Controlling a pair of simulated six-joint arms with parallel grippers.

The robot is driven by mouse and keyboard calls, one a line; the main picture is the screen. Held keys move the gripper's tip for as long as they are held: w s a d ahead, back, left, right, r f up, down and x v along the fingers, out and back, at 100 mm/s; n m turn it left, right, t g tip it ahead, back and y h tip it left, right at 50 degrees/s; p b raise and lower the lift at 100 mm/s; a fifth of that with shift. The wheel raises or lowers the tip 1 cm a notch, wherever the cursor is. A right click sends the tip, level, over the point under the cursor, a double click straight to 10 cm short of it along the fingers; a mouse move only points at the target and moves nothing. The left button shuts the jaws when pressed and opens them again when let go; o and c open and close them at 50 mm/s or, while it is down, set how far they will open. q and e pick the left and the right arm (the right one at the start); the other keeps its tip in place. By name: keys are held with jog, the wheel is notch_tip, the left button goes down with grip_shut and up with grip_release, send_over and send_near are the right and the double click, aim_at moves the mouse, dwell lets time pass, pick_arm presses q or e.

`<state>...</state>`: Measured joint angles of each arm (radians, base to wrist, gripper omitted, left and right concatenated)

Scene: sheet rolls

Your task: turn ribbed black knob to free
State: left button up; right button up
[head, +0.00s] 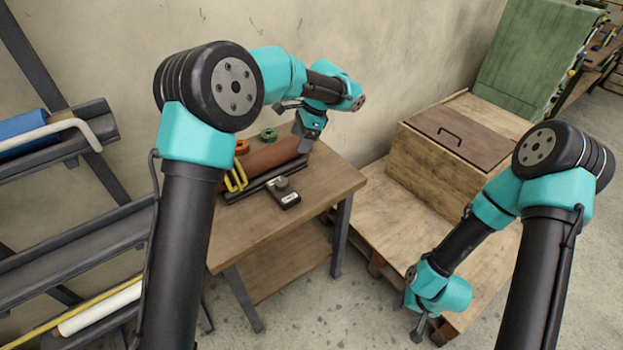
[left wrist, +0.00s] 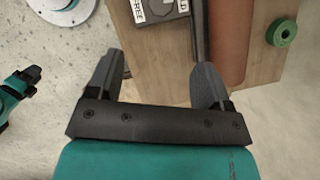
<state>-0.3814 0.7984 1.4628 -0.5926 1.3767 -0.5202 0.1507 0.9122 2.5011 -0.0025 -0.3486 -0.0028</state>
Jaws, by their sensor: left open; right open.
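The ribbed black knob (head: 281,183) sits on a small dark box with a pale label plate (head: 291,199) on the wooden table. In the left wrist view the knob (left wrist: 158,4) is cut off by the top edge, with partly readable lettering beside it; which way it points I cannot tell. My left gripper (head: 304,143) is above the table's back right part, apart from the knob. In the left wrist view its open, empty fingers (left wrist: 155,78) are below the box in the picture. My right gripper (head: 420,330) is open and low by the pallet, far from the knob.
A reddish-brown roll (head: 268,160) lies behind the box, with a dark bar along it and a yellow clamp (head: 235,178) at its left. Green (head: 268,134) and orange (head: 242,147) rings stand behind. A rack (head: 75,235) is left; a wooden crate (head: 440,170) is right.

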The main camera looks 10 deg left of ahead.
pick_arm(q)
jog(key=shift+r, duration=0.15)
send_near(282, 181)
jog(key=x, duration=0.9)
jog(key=shift+s+a+f, duration=0.1)
jog(key=shift+f, duration=0.1)
jog(key=shift+c, duration=0.2)
jog(key=c, duration=0.9)
jog(key=shift+o, duration=0.2)
